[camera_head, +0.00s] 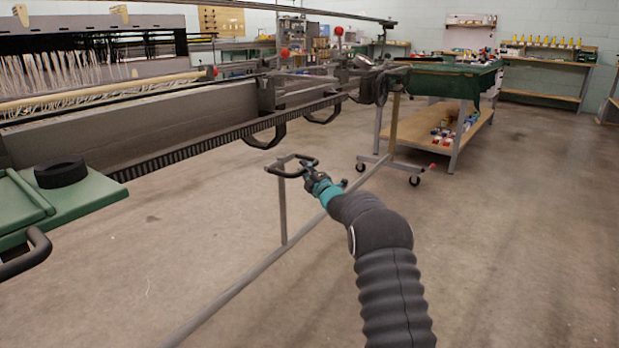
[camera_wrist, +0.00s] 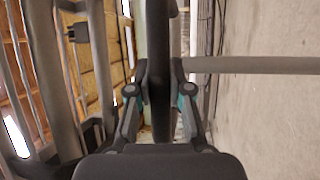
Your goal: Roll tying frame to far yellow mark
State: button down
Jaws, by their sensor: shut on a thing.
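The tying frame (camera_head: 283,212) stands beside the loom, with a thin grey post, a long low floor rail and a dark looped handle (camera_head: 291,160) on top. Its wheeled foot (camera_head: 405,169) shows farther back, with dark casters on the floor. My gripper (camera_head: 308,172) is at the right side of the handle. In the wrist view my gripper (camera_wrist: 159,98) has its two fingers on either side of the dark handle bar (camera_wrist: 158,45) and is shut on it. I cannot make out a yellow floor mark in either view.
The loom (camera_head: 190,120) fills the left, its long beam and dark curved brackets overhanging the floor near the frame. A green-topped bench (camera_head: 450,78) with a wooden lower shelf stands behind the casters. The concrete floor (camera_head: 520,230) at right is clear.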

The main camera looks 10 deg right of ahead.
jog(key=shift+w+a+f, duration=0.1)
jog(key=shift+w+f, duration=0.05)
jog(key=shift+w, duration=0.2)
jog(key=c, duration=1.1)
grip_release()
jog(key=shift+w+d, duration=0.1)
jog(key=shift+d, duration=0.2)
jog(key=shift+o, duration=0.2)
jog(key=shift+a, duration=0.45)
jog(key=shift+s+d, duration=0.2)
jog(key=shift+s, duration=0.05)
jog(key=v, duration=1.1)
jog(key=shift+s, duration=0.25)
